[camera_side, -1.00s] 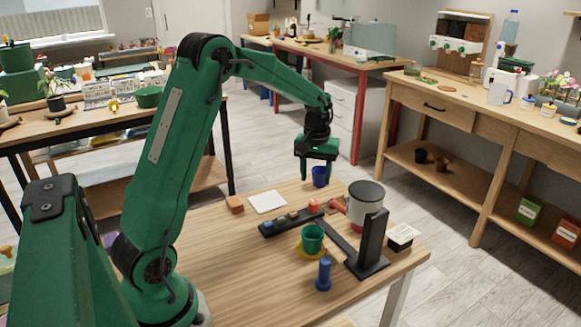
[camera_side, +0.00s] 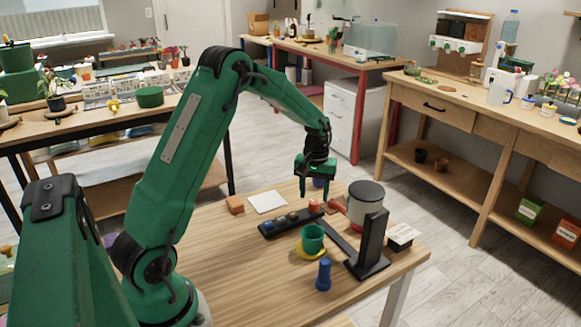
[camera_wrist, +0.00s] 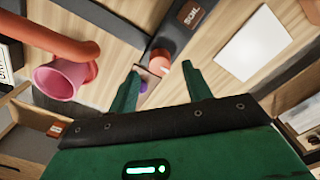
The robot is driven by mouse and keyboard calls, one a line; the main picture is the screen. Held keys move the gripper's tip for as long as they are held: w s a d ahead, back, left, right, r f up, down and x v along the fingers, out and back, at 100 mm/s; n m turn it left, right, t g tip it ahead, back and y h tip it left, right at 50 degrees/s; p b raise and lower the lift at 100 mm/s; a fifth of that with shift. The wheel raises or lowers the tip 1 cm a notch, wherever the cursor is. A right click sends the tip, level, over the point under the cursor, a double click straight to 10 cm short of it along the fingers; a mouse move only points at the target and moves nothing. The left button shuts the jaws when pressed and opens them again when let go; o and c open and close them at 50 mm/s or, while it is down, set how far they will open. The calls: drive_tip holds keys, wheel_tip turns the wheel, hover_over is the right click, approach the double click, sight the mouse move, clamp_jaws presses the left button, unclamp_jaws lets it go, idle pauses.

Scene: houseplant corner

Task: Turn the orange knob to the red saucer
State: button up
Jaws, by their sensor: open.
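The orange knob (camera_side: 314,206) sits at the far end of a black panel (camera_side: 264,234) on the wooden table, beside darker knobs. In the wrist view the orange knob (camera_wrist: 161,61) is a round cap near the fingertips. My gripper (camera_side: 314,192) is open and empty, just above the knob. In the wrist view, my gripper (camera_wrist: 163,68) has a finger on either side of the knob's direction; contact is not visible. I cannot clearly make out a red saucer. A green pot (camera_side: 312,236) stands on a yellow saucer (camera_side: 303,253).
A black upright (camera_side: 371,240) and a grey-lidded canister (camera_side: 362,205) stand right of the knob. A blue peg-shaped object (camera_side: 323,276) stands in front. A white sheet (camera_side: 267,201) and an orange block (camera_side: 234,204) lie left. A pink cup (camera_wrist: 58,82) shows in the wrist view.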

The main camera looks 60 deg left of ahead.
sight(314, 206)
drive_tip(key=shift+f, duration=1.4)
drive_tip(key=c, duration=1)
drive_tip(key=shift+o, duration=0.2)
drive_tip(key=shift+m, duration=0.4)
drive_tip(key=m, duration=0.9)
